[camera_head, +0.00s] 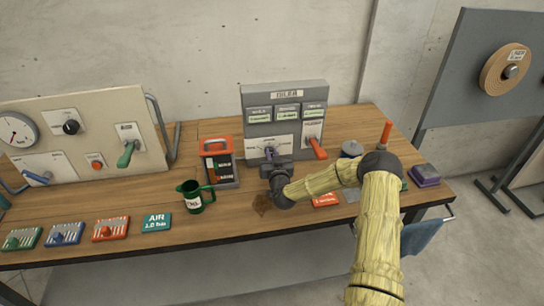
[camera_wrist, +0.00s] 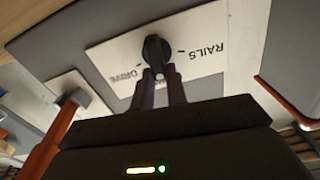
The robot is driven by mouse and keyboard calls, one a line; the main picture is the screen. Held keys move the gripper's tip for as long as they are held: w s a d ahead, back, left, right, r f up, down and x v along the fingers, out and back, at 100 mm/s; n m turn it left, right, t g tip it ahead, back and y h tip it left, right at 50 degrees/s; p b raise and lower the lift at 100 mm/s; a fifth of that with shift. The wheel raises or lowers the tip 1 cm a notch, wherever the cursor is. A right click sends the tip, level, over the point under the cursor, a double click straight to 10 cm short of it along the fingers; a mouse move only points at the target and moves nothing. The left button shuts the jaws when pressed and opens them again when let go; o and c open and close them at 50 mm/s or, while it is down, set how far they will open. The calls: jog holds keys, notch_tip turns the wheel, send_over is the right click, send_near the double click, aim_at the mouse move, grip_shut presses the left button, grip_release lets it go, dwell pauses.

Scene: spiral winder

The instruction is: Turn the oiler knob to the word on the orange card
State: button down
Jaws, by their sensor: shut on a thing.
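The oiler panel (camera_head: 257,128) is a grey upright box at the back middle of the bench, with small green displays. Its black knob (camera_wrist: 156,49) sits on a white plate (camera_wrist: 104,54) in the wrist view. The plate reads RAILS (camera_wrist: 207,52) and DRIVE (camera_wrist: 124,76), upside down there; my fingers may hide other marks. My gripper (camera_wrist: 160,78) is at the knob, its two dark fingers closed on its near part. I cannot tell where the knob points. In the head view my gripper (camera_head: 270,156) hides the knob. An orange card (camera_head: 325,199) lies near my arm; its word is too small to read.
An orange-handled lever (camera_head: 317,149) stands out right of the knob, and also shows in the wrist view (camera_wrist: 42,150). A red-and-black lantern-like box (camera_head: 219,161) and a green jug (camera_head: 194,197) stand left of my gripper. Several coloured cards lie along the front left.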

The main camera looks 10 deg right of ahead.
jog(key=m+b, duration=0.2)
jog(key=m, duration=0.1)
jog(key=shift+d+f+b, duration=0.15)
jog(key=shift+d+b, duration=0.15)
jog(key=shift+d, duration=0.05)
jog(key=m+b, duration=0.2)
jog(key=m, duration=0.1)
jog(key=m+b, duration=0.1)
jog(key=shift+d+f+b, duration=0.2)
jog(key=shift+d+b, duration=0.1)
jog(key=shift+b, duration=0.1)
jog(key=m+b, duration=0.1)
jog(key=m, duration=0.1)
jog(key=m+b, duration=0.1)
jog(key=shift+d+f+m, duration=0.1)
jog(key=shift+f+m, duration=0.1)
jog(key=shift+m, duration=0.2)
jog(key=shift+d+f+m+b, duration=0.1)
jog(key=shift+m+b, duration=0.8)
jog(key=shift+m, duration=0.3)
jog(key=c, duration=1.4)
grip_release()
